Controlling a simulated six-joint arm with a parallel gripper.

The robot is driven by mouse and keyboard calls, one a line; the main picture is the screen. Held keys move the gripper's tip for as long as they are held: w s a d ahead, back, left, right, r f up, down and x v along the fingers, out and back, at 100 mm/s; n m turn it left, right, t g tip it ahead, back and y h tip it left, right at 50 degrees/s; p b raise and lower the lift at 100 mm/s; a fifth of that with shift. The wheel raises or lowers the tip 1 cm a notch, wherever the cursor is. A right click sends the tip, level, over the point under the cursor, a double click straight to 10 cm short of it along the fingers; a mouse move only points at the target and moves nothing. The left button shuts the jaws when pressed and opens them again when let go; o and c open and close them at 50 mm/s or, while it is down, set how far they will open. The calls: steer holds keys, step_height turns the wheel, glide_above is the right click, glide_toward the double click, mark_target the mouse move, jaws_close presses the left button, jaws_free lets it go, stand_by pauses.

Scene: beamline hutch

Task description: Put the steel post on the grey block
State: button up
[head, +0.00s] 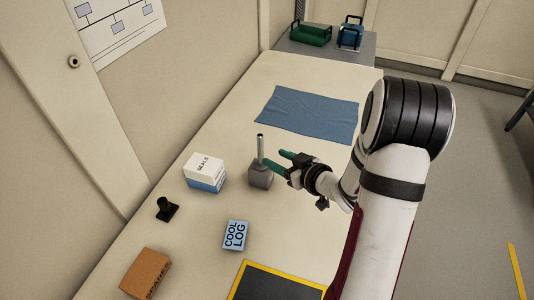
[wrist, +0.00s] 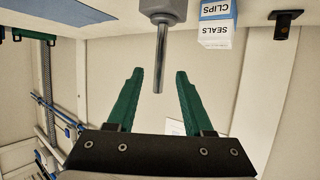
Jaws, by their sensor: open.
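The steel post (head: 260,147) stands upright out of the top of the grey block (head: 261,179) on the table. In the wrist view the post (wrist: 161,58) hangs down the picture from the grey block (wrist: 163,8), as that view is upside down. My gripper (head: 275,158) has green fingers and is open, just right of the post in the head view. In the wrist view my gripper (wrist: 159,73) shows the post lined up between its two fingertips, with a gap on each side. Nothing is held.
A white-and-blue SEALS box (head: 205,172) stands close left of the block. A black stand (head: 167,209), a blue COOL LOG box (head: 236,235), an orange box (head: 147,273) and a yellow-edged dark mat (head: 278,282) lie nearer. A blue cloth (head: 308,113) lies beyond.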

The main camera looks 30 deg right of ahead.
steer(key=s+a+r+m+g, duration=0.3)
steer(key=s+a+g, duration=0.3)
steer(key=s, duration=0.8)
steer(key=s+a+r+m+g, duration=0.4)
steer(key=s+a+g, duration=0.3)
steer(key=s+a, duration=0.5)
steer(key=s, duration=0.3)
steer(key=shift+s+a+r+m+g+h, duration=0.2)
steer(key=shift+a+m+g+h, duration=0.1)
steer(key=shift+a+m+h, duration=0.1)
